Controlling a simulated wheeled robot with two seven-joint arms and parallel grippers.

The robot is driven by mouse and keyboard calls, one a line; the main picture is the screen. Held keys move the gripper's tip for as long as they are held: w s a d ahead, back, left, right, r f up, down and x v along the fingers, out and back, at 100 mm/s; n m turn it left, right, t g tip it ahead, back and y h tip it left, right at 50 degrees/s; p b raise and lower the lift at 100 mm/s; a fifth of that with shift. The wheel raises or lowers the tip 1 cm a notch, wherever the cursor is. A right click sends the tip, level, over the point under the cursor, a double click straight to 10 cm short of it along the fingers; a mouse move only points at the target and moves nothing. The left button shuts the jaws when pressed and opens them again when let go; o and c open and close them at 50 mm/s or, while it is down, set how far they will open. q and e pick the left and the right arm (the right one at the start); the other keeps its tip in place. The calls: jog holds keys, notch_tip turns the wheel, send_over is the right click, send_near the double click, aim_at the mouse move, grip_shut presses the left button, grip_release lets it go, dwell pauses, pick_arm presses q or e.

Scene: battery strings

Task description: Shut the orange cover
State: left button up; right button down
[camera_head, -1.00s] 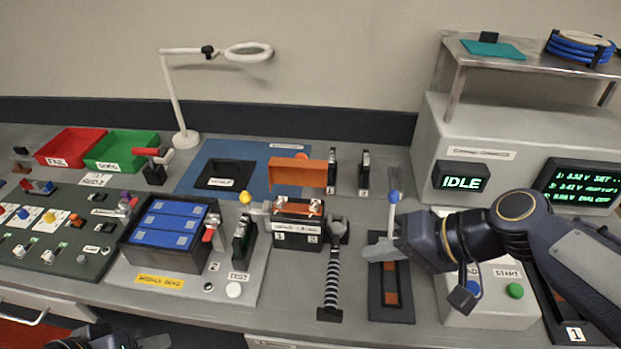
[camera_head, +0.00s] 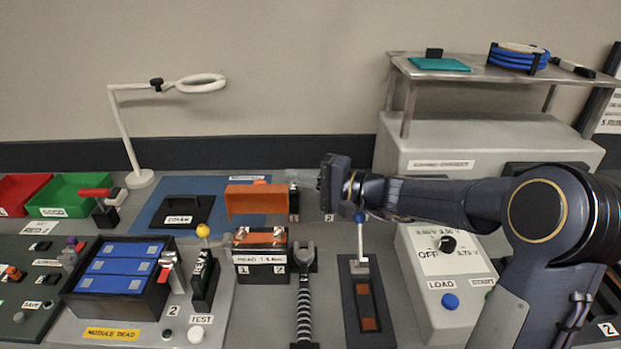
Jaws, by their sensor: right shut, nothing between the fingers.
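The orange cover (camera_head: 255,202) stands raised, its broad face toward me, behind a black-and-white block (camera_head: 260,262) labelled as a head module. Orange terminal pieces (camera_head: 259,238) show uncovered on top of the block. My right gripper (camera_head: 291,177) is shut and empty. My left gripper is not in view.
A striped wrench-like tool (camera_head: 304,300) lies right of the block. A lever with a blue knob (camera_head: 360,218) stands on a slotted black plate (camera_head: 349,325) below my right forearm. A battery tray (camera_head: 112,305) and a yellow-knobbed lever (camera_head: 203,231) are to the left.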

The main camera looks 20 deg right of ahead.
aim_at(259, 200)
jog(key=a, duration=0.1)
jog(key=a+p, duration=0.1)
jog(key=a, duration=0.3)
jog(key=shift+s+a+r+p, duration=0.1)
jog(key=shift+s+p, duration=0.2)
jog(key=shift+s, duration=0.05)
